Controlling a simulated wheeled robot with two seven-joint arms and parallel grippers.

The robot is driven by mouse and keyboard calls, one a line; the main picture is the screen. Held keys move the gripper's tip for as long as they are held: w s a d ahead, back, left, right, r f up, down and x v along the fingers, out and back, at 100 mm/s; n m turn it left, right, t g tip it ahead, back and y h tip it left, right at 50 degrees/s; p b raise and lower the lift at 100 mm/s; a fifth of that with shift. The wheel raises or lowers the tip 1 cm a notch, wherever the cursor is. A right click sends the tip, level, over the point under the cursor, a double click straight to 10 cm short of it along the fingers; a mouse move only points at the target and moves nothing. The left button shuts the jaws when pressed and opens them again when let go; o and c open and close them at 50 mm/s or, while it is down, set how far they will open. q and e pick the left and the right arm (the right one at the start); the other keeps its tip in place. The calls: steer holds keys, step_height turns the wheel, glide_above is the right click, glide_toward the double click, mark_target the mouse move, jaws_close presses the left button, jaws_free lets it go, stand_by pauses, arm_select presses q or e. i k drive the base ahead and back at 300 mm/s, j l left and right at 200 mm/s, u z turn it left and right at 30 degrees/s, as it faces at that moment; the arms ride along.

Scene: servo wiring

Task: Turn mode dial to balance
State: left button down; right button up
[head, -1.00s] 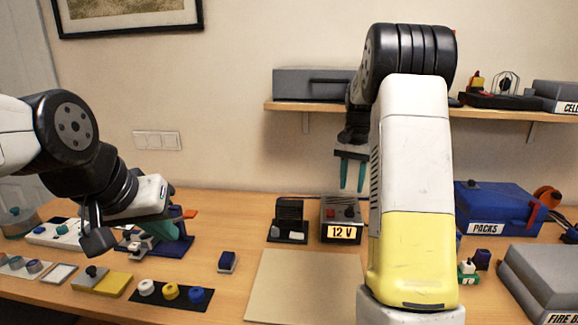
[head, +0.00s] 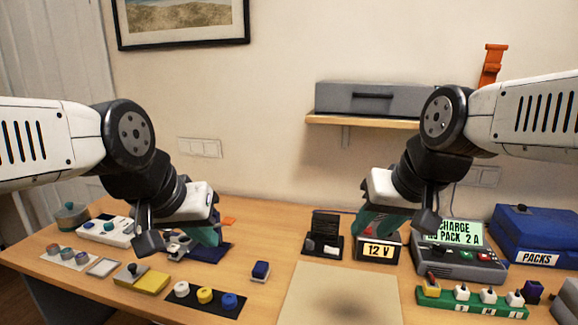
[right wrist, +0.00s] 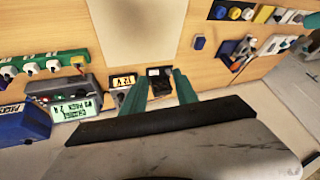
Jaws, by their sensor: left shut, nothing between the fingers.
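The grey charger (head: 455,268) stands at the right of the table, its lit screen (head: 455,233) reading CHARGE, NO PACK, 2 A. Small knobs (head: 466,255) sit on its front panel; which one is the mode dial, and its setting, I cannot tell. The charger (right wrist: 48,87) appears upside down at the left in the right wrist view. My right gripper (head: 378,224) is left of the charger, over the 12 V supply, with teal fingers (right wrist: 160,90) apart and empty. My left gripper (head: 205,234) is shut and empty, low over the blue stand at left.
The 12 V supply (head: 378,250) and a black holder (head: 326,238) are left of the charger. A green strip (head: 470,303) with several cells lies before it. The blue PACKS box (head: 540,232) is to the right. A bare beige mat (head: 335,297) covers the front middle.

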mark_target(438, 250)
steer(key=z, duration=1.35)
